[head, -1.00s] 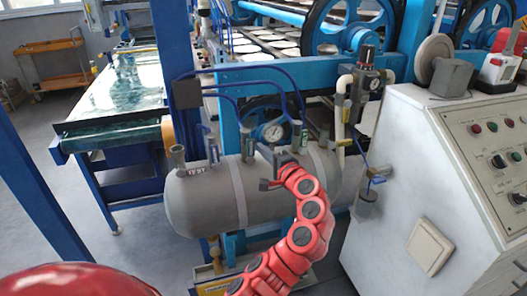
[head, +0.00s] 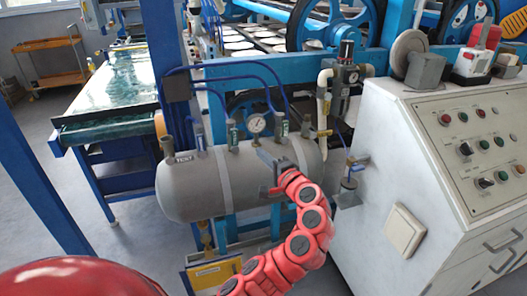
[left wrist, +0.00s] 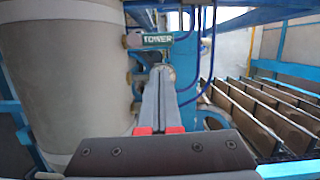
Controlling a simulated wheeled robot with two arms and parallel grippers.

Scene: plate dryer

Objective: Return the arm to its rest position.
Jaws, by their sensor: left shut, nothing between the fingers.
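My left gripper (head: 263,172) is at the end of my red arm, in front of the right half of the grey tank (head: 190,188) in the head view. I cannot tell whether the fingertips touch anything. My right gripper is in neither view.
A pressure gauge (head: 256,122) and several valves stand on the tank. A white control cabinet (head: 385,170) stands close on the right, with a filter unit (head: 346,75) behind the tank. A blue post (head: 45,180) stands at left. Bare floor shows at left.

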